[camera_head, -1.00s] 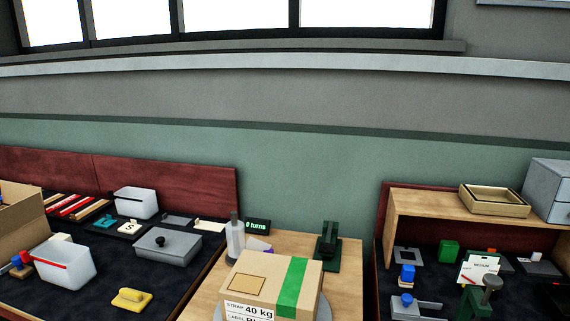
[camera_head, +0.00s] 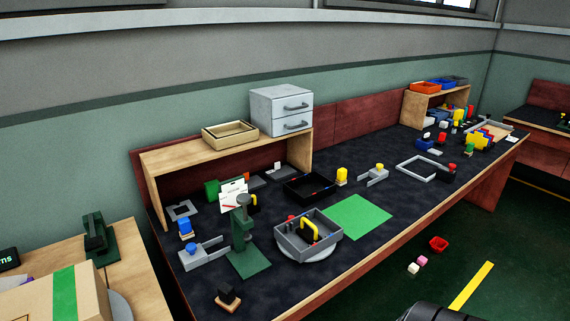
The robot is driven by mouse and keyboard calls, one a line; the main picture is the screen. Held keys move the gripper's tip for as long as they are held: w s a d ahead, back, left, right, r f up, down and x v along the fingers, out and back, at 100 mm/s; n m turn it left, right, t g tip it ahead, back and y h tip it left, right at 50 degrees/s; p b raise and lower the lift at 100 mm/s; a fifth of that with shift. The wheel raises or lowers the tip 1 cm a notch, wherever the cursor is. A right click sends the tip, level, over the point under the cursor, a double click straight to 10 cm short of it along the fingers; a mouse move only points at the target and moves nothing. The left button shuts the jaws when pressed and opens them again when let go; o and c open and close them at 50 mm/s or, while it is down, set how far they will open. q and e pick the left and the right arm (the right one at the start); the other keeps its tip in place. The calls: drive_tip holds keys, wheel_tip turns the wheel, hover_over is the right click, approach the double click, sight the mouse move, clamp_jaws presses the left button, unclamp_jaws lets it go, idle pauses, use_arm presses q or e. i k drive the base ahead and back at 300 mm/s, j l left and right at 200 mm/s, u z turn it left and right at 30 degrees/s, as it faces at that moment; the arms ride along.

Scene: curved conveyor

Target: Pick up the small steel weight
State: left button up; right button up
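I cannot make out a small steel weight for sure in the head view. A green stand (camera_head: 243,235) with a grey round top stands on the dark bench (camera_head: 365,150). To its right, a grey tray (camera_head: 300,247) with a yellow-handled black item (camera_head: 309,233) inside sits on a round plate (camera_head: 322,254). Small items on the bench are too small to identify well. Neither of my grippers is in view.
A wooden shelf (camera_head: 165,162) carries a shallow wooden tray (camera_head: 230,134) and grey drawers (camera_head: 281,109). A green mat (camera_head: 358,217) lies bare. A cardboard box (camera_head: 60,300) stands at lower left. A red container (camera_head: 438,244) and small blocks lie on the floor.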

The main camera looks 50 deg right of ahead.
sight(309, 236)
drive_tip(key=z, duration=1.7)
